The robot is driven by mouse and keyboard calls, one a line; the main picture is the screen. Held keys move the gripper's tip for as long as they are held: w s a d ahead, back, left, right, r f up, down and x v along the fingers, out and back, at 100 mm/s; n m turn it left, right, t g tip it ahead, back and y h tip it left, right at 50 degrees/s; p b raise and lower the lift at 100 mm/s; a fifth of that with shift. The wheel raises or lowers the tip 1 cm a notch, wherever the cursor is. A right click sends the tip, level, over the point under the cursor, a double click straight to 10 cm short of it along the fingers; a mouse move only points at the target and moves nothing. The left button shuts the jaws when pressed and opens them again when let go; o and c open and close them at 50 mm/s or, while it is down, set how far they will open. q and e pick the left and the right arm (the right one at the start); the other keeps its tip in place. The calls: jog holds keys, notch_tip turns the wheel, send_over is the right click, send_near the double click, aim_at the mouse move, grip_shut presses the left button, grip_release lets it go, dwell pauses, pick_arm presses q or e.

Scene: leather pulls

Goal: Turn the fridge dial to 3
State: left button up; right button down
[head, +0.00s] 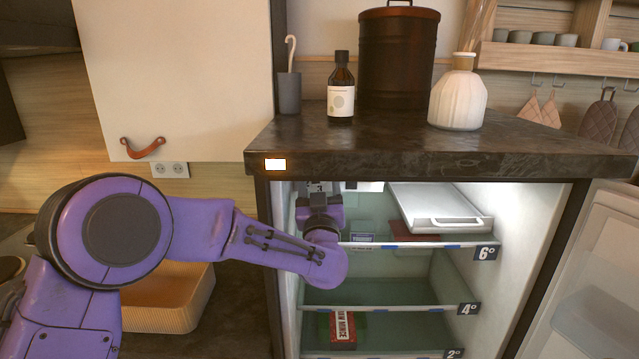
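The fridge (540,215) stands open under a dark stone counter, its inside lit. My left arm comes in from the left, and my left gripper (320,188) is inside the fridge at the top left, just under the counter edge. Its fingertips are not clearly visible, so I cannot tell whether it is open or shut. A small pale housing (361,187) shows beside it at the fridge ceiling. I cannot make out the dial or its numbers; that area is partly hidden by my gripper and the counter edge. My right gripper is not in view.
Glass shelves carry labels 6° (485,253), 4° (468,309) and 2° (453,353). A white tray (440,208) lies on the top shelf and a red package (342,329) sits lower. The open fridge door (600,270) is at right. A bottle (341,90) and vase (458,97) stand on the counter.

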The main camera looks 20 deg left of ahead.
pick_arm(q)
jog(key=shift+w+f, duration=0.1)
jog(key=c, duration=1)
jog(key=shift+d+f+n+g+y+b, duration=0.15)
jog(key=shift+n+g+y+b, duration=0.25)
jog(key=shift+n+y+b, duration=0.95)
jog(key=n, duration=0.2)
jog(key=n+g+y+b, duration=0.1)
jog(key=n, duration=0.2)
jog(key=shift+n+g, duration=0.25)
jog(key=shift+g, duration=0.05)
jog(key=n+g, duration=0.1)
jog(key=n, duration=0.2)
jog(key=n+g+y+b, duration=0.1)
jog(key=n, duration=0.1)
jog(key=shift+d+r+n+b, duration=0.1)
jog(key=shift+r+n+b, duration=0.1)
jog(key=shift+n+b, duration=0.15)
jog(key=n+g, duration=0.2)
jog(key=n, duration=0.3)
jog(key=shift+r+b, duration=0.15)
jog(key=shift+b, duration=0.25)
jog(key=shift+n+g, duration=0.35)
jog(key=shift+g, duration=0.05)
